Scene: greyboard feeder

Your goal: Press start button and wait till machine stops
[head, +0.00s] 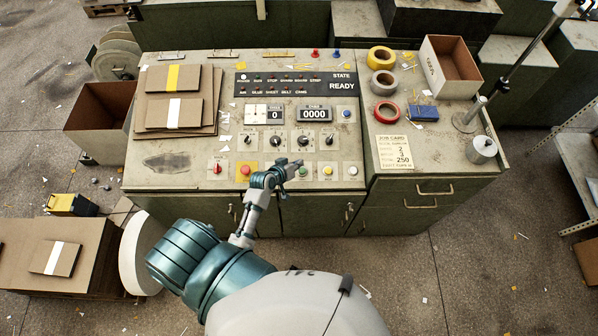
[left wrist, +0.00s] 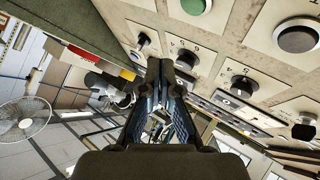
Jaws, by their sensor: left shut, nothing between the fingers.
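The grey-green machine's control panel (head: 340,150) faces me, and its dark state display (head: 342,85) reads READY. The counter (head: 315,114) reads 0000. A green button (head: 303,172) sits in the panel's front row, just right of my left gripper (head: 292,166). The green button also shows at the top of the left wrist view (left wrist: 195,5). My left gripper is shut and empty, over the front row, with its fingertips near the knobs. I cannot tell whether it touches the panel. A red button (head: 245,170) is left of it. My right gripper is not in view.
Black knobs (head: 327,140) stand just behind. Greyboard sheets (head: 180,95) lie on the left; tape rolls (head: 382,82) and an open box (head: 450,68) stand on the right.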

